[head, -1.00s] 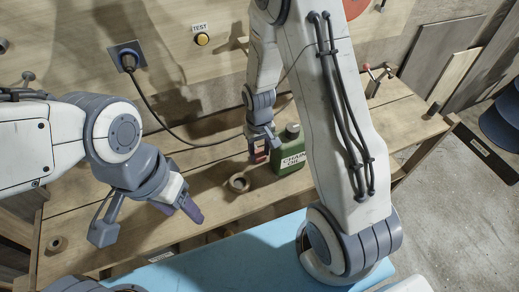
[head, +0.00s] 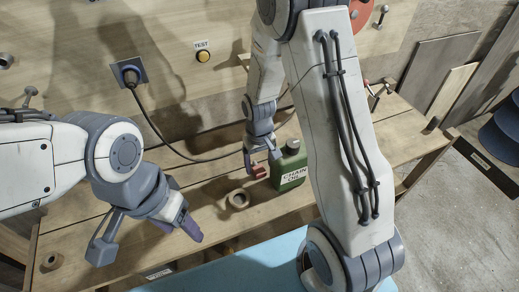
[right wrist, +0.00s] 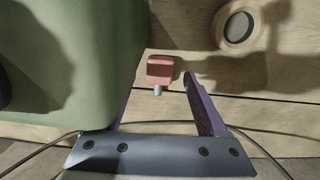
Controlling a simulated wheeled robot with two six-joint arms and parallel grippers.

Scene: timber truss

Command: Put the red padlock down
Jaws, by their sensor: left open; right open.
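The red padlock (head: 258,171) is on the wooden bench, just left of the green chain oil can. In the right wrist view the padlock (right wrist: 160,69) lies just beyond the fingertips, with its grey shackle toward me. A gap shows between it and the right-hand finger. My right gripper (head: 259,153) is open at the padlock, pointing down; its purple fingers show in the wrist view (right wrist: 158,88), the left one partly hidden by the can. My left gripper (head: 186,229) is open and empty over the bench's front left.
The green chain oil can (head: 291,168) stands close beside the right gripper. A round ring-shaped piece (head: 238,199) lies left of the padlock. A black cable (head: 165,145) runs from the wall socket behind. Bare bench lies left of the ring.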

